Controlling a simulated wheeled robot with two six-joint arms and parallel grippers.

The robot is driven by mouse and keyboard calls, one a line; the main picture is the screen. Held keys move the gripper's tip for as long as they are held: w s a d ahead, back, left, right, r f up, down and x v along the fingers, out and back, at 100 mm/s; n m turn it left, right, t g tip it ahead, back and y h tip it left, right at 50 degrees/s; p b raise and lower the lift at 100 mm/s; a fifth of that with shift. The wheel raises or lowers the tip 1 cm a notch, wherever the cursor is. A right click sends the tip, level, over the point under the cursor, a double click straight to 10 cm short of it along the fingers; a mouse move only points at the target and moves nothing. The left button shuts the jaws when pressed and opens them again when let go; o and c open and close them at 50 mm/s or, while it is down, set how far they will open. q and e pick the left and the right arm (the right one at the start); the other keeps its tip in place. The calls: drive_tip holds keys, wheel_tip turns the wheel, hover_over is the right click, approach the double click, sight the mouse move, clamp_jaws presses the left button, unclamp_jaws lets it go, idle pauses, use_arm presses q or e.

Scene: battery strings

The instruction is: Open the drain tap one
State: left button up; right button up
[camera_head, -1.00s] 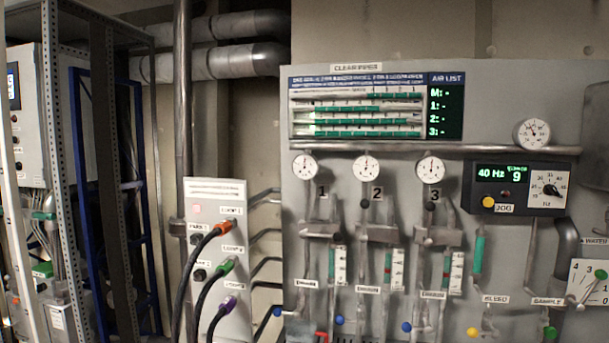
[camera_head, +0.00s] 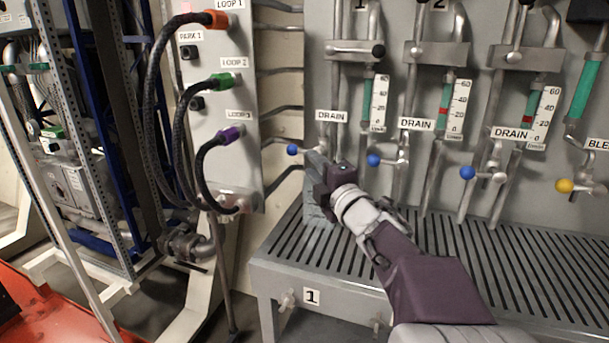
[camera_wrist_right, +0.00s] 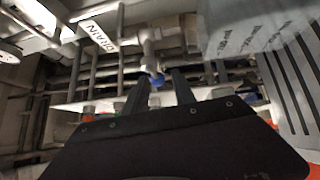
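The drain tap one (camera_head: 292,150) has a blue ball on its handle, at the lower left of the panel below the leftmost DRAIN label (camera_head: 331,116). My right gripper (camera_head: 312,158) is just right of the ball and hides most of that tap's body. In the right wrist view, the two dark fingers of the right gripper (camera_wrist_right: 159,77) are apart. My left gripper is not in view.
Other drain taps with blue balls, drain two (camera_head: 374,160) and drain three (camera_head: 467,172), stand to the right, then a yellow-ball bleed tap (camera_head: 564,185). A slatted bench (camera_head: 440,270) lies below. Black hoses (camera_head: 160,120) hang from the loop box at the left.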

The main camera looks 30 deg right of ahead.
sight(302, 151)
drive_tip(key=shift+n+t+y, duration=0.3)
drive_tip(key=shift+n+t, duration=0.1)
drive_tip(key=shift+n, duration=0.4)
drive_tip(key=w, duration=0.3)
drive_tip(key=w+r, duration=0.1)
drive_tip(key=w, duration=0.2)
drive_tip(key=w+r, duration=0.1)
drive_tip(key=w, duration=0.2)
drive_tip(key=shift+d+b, duration=0.35)
drive_tip(key=shift+b, duration=0.05)
drive_tip(key=shift+s, duration=0.1)
clamp_jaws()
drive_tip(key=shift+f, duration=0.15)
